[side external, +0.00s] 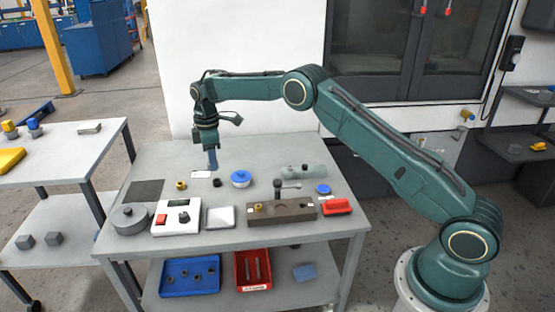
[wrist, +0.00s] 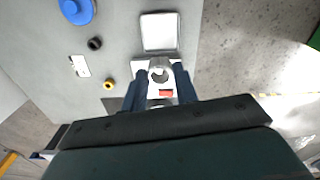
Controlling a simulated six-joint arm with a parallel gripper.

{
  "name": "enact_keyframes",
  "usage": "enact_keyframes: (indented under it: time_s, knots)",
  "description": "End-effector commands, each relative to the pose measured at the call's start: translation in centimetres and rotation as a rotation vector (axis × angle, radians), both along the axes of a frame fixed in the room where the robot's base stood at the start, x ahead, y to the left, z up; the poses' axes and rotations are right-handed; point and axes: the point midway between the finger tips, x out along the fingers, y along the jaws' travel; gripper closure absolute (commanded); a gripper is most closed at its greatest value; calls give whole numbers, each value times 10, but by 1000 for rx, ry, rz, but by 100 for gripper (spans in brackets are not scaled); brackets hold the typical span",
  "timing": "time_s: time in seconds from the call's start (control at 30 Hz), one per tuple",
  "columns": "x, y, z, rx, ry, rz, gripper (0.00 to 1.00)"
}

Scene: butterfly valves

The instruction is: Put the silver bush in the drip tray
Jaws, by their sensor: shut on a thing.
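My gripper (side external: 212,166) is above the table's back part, pointing down. In the wrist view its two blue fingers are closed around a small silver bush (wrist: 158,74) with a dark hole, over the white control box. In the side view the bush is too small to make out at the fingertips. The drip tray, a shallow pale square tray (side external: 220,217), lies at the front middle of the table. In the wrist view it (wrist: 158,32) is just beyond the fingertips, apart from the bush.
A white box with a red button (side external: 177,217) stands left of the tray, a brown fixture block (side external: 282,210) right of it. A brass bush (side external: 181,185), a black ring (side external: 217,182) and a blue-topped round part (side external: 241,178) stand behind. A grey cylinder (side external: 130,218) is far left.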

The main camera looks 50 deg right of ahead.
Motion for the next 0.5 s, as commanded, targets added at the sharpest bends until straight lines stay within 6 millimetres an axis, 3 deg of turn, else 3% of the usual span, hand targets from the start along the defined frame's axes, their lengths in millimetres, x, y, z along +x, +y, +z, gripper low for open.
enact_keyframes:
  time_s: [0.27, 0.5]
  knots:
    - [2, 3, -2, 0, 0, -1, 95]
    - [1, 3, -24, 0, 3, -1, 95]
